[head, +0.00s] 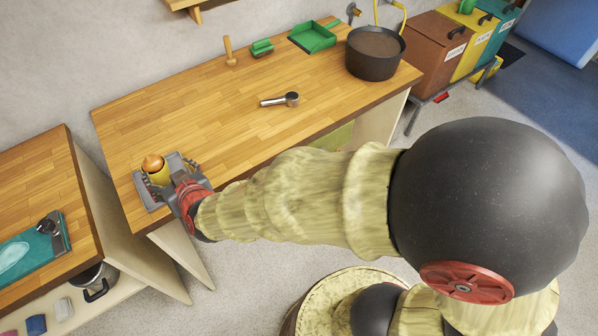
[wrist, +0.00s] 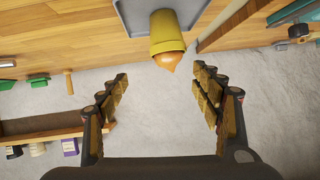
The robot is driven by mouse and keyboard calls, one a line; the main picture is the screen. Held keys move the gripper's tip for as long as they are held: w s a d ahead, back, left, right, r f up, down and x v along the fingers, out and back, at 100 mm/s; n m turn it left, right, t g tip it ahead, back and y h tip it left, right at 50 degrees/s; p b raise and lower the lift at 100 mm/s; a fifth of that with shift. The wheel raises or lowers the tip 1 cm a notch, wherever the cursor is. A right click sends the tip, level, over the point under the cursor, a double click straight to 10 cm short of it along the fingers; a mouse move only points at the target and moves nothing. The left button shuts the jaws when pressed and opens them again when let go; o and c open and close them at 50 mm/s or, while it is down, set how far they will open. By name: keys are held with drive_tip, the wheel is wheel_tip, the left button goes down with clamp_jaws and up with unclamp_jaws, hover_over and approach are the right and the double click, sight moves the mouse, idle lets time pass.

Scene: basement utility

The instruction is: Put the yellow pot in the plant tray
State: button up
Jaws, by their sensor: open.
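The yellow pot (head: 159,177) stands upright on the grey plant tray (head: 143,194) at the left end of the wooden workbench, with a round orange-brown thing at its mouth. In the wrist view, the yellow pot (wrist: 165,36) and tray (wrist: 132,17) show upside down at the top. My gripper (head: 176,181) is at the tray's right side, close to the pot. In the wrist view, its fingers (wrist: 160,77) are spread wide with nothing between them, and the pot lies beyond the tips. The gripper hides part of the tray in the head view.
The workbench (head: 210,118) is clear in its middle. A metal-handled tool (head: 280,100), green brush (head: 262,48), green dustpan (head: 313,37) and dark soil-filled pot (head: 375,53) are farther along it. A second bench (head: 40,185) stands at left, across a gap.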

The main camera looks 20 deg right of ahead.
drive_tip(key=s+d+r+g, duration=0.25)
drive_tip(key=d+r, duration=0.25)
drive_tip(key=d, duration=0.3)
drive_tip(key=s+d+r+g, duration=0.1)
drive_tip(key=s+d+r, duration=0.3)
drive_tip(key=d, duration=0.4)
drive_tip(key=s+d+r+m+g+h, duration=0.1)
drive_tip(key=s+d+m+g+h, duration=0.1)
drive_tip(key=s+d, duration=1.2)
drive_tip(key=d+m+h, duration=0.1)
drive_tip(key=h, duration=0.1)
drive_tip(key=shift+s+d+g+h, duration=0.25)
drive_tip(key=shift+s+g+h, duration=0.1)
drive_tip(key=shift+s+h, duration=0.05)
drive_tip(key=shift+r, duration=0.1)
